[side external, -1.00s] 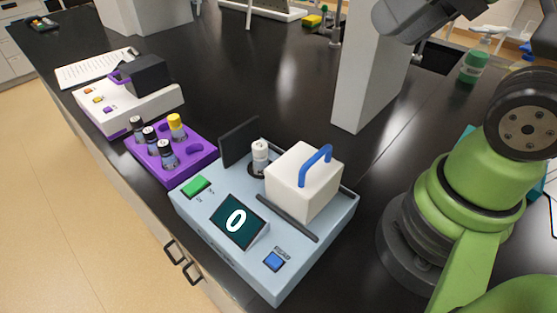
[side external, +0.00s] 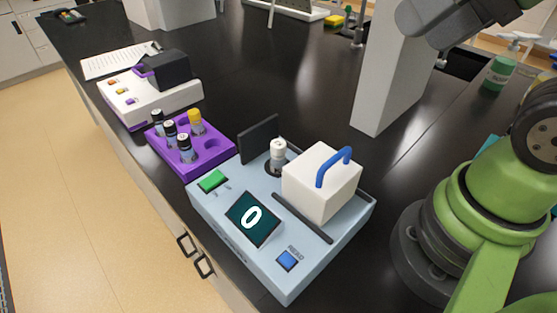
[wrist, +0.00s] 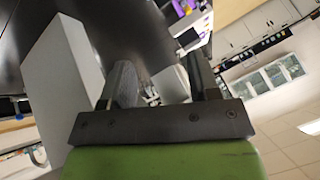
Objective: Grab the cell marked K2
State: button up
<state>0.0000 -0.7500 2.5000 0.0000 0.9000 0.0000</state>
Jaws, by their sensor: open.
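A white-capped vial (side external: 278,151) stands upright in the round well of the pale blue instrument (side external: 215,205). No K2 mark can be read on any of them, so I cannot tell which cell is K2. My gripper (wrist: 162,75) is open in the wrist view, with nothing between its fingers. It is outside the side view and well apart from the vials. Purple and white items show small near the top of the wrist view.
The instrument has a white block with a blue handle (side external: 322,184), an upright dark plate (side external: 258,139) and a display reading 0 (side external: 254,219). A white device with a dark top (side external: 150,100) stands behind the rack. A tall grey pillar (side external: 388,75) rises behind. Black bench lies clear between.

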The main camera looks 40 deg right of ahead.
jog(key=m+g+h, duration=0.2)
jog(key=m+g, duration=0.3)
jog(key=g, duration=0.2)
send_over(278, 144)
jog(key=f, duration=0.8)
jog(key=d+f, duration=0.1)
jog(key=f, duration=0.3)
jog(key=shift+f, duration=0.1)
jog(key=f, duration=0.5)
jog(key=shift+w+a+f, duration=0.1)
jog(key=shift+a+f, duration=0.05)
jog(key=shift+a, duration=0.05)
jog(key=f, duration=0.5)
jog(key=shift+a+f, duration=0.25)
jog(key=shift+f, duration=0.1)
jog(key=shift+c, duration=0.5)
jog(key=c, duration=0.9)
